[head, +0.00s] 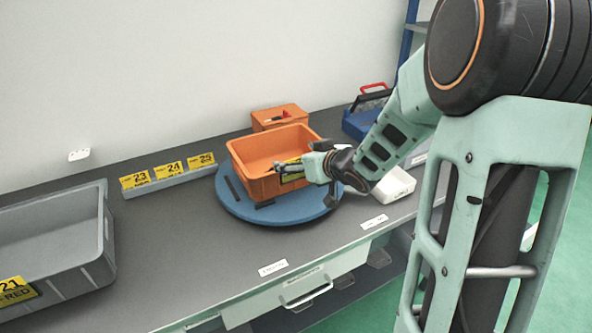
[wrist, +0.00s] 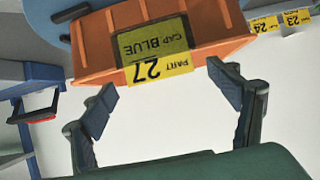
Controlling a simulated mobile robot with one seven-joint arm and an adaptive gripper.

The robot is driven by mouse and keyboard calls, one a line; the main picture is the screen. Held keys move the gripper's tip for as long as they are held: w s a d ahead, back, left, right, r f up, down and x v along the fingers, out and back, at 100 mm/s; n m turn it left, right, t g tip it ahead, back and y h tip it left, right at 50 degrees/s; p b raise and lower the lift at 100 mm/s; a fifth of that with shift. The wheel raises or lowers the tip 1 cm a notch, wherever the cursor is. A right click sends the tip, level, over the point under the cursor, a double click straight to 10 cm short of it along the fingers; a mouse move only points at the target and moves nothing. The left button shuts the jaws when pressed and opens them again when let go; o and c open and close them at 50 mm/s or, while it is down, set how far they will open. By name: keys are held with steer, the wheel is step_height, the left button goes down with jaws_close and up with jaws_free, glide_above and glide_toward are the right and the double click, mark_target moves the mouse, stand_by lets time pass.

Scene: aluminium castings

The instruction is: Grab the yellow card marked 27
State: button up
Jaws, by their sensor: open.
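The yellow card marked 27 (wrist: 158,68) reads "PART 27 CAP BLUE" and appears upside down in the wrist view. It is on the side of an orange bin (wrist: 95,48), with part of it in shadow. In the head view the card (head: 291,175) is partly hidden by my gripper (head: 281,172). The orange bin (head: 252,162) sits on a blue round turntable (head: 235,205). In the wrist view my open gripper (wrist: 160,80) has one finger on either side of the card, with nothing between them. I cannot tell whether the fingers touch the bin.
Cards 23, 24 and 25 (head: 168,169) stand on a grey rail (head: 160,184) to the left. A grey crate (head: 107,235) with card 21 (head: 15,290) is at far left. A smaller orange bin (head: 280,116) is behind. A blue box (head: 360,122) and a white object (head: 396,187) are right.

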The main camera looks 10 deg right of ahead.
steer(key=shift+c, duration=0.3)
steer(key=c, duration=0.9)
